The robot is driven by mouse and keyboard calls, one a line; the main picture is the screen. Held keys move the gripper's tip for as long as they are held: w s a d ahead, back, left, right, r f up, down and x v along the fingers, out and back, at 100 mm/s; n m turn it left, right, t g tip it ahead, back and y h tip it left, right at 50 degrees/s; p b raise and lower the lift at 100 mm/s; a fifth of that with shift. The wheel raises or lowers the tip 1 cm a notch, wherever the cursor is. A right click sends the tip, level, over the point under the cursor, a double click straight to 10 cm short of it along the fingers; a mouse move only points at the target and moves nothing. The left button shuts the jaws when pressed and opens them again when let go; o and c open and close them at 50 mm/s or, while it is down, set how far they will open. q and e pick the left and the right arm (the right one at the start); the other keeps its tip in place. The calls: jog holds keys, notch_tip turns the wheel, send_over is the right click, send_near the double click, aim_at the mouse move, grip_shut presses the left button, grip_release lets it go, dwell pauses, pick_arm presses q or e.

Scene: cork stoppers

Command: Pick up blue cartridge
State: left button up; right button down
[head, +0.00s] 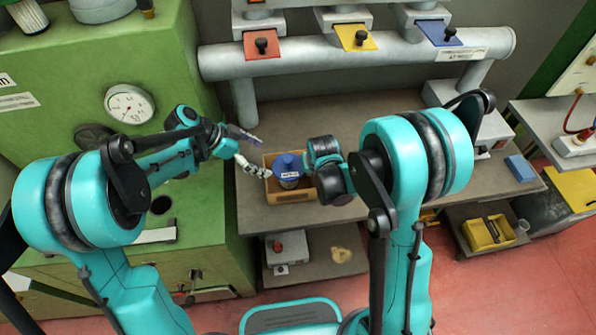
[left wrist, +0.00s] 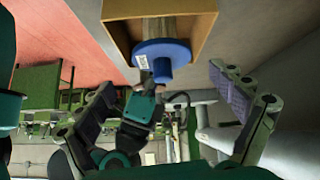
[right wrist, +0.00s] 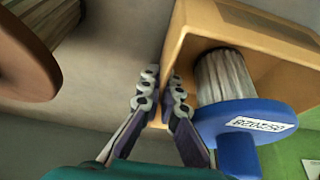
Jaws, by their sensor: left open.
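The blue cartridge (head: 288,167) stands upright in an open wooden box (head: 291,196) on the bench. It has a wide blue cap with a knob, a white label and a grey ribbed body. In the left wrist view the cap (left wrist: 163,56) lies ahead of my open left gripper (left wrist: 165,95), whose fingers are spread and empty. In the head view my left gripper (head: 250,151) is just left of the cartridge, not touching it. My right gripper (right wrist: 160,90) looks shut on the box's side wall, beside the cartridge; its fingertips are hidden in the head view.
A brown-capped ribbed cartridge (right wrist: 28,55) shows in the right wrist view. A pipe rack (head: 350,55) with red, yellow and blue plates is behind the bench. The green machine (head: 70,75) borders the left side.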

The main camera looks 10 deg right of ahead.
aim_at(284, 166)
pick_arm(q)
jog(key=d+n+y, duration=0.1)
jog(key=s+d+r+n+t+y, duration=0.1)
jog(key=n+y, duration=0.1)
jog(key=s+d+n+t+y, duration=0.1)
jog(key=n, duration=0.1)
jog(key=shift+d+r+y, duration=0.3)
jog(key=x, duration=0.5)
jog(key=shift+w+f, duration=0.15)
jog(key=x, duration=0.5)
jog(key=shift+w+d+f, duration=0.1)
jog(key=shift+d+f, duration=0.15)
jog(key=shift+d, duration=0.15)
